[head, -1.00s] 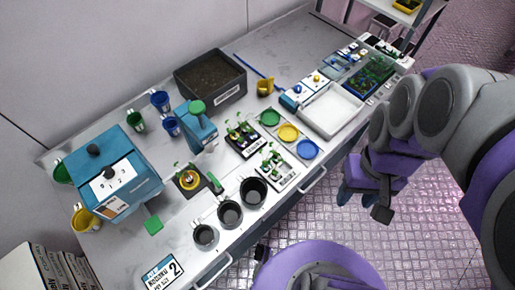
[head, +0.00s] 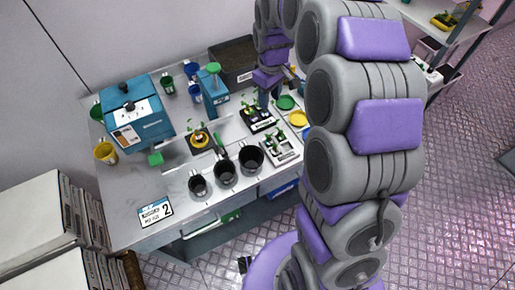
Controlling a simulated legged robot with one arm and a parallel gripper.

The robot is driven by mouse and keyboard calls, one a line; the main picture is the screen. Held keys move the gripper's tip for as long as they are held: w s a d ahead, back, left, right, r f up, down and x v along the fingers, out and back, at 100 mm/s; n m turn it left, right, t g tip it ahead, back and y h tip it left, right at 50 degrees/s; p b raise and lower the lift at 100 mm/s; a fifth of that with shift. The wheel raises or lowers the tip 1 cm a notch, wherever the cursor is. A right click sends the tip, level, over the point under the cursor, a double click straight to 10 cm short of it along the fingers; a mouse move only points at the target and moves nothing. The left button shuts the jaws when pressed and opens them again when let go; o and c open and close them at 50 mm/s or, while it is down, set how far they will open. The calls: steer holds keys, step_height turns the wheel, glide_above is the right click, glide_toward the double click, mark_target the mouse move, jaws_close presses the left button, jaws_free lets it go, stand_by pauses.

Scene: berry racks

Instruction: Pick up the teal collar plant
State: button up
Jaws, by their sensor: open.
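Small seedlings stand in a black tray (head: 262,127) at the middle of the bench and in a white tray (head: 290,158) in front of it. The collars are too small for me to tell which one is teal. My gripper (head: 264,98) points down just above the back of the black tray, open, with its fingertips small and partly lost against the tray. I cannot tell whether it touches a plant.
Several black pots (head: 225,174) line the front edge. A blue machine (head: 137,115) stands at left, a teal dispenser (head: 213,92) behind, and a soil box (head: 234,62) at the back. Green (head: 285,102) and yellow (head: 297,118) dishes lie right of the plants. My arm hides the bench's right side.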

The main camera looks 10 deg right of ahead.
steer(key=b, duration=0.2)
glide_above(268, 136)
step_height(268, 136, down, 12)
steer(key=r, duration=0.1)
steer(key=shift+w+d+f+b, duration=0.1)
steer(key=shift+w+f+b, duration=0.1)
steer(key=shift+f, duration=0.4)
steer(key=shift+w+d+f+b, duration=0.1)
steer(key=shift+f+b, duration=0.05)
steer(key=shift+f, duration=0.45)
steer(key=f, duration=0.2)
steer(key=f+b, duration=0.1)
steer(key=shift+s+a+f, duration=0.15)
steer(key=shift+s+f, duration=0.1)
steer(key=shift+w+f, duration=0.1)
steer(key=shift+f, duration=0.25)
steer(key=shift+r, duration=0.1)
steer(key=shift+c, duration=0.2)
steer(key=shift+c, duration=0.7)
jaws_close()
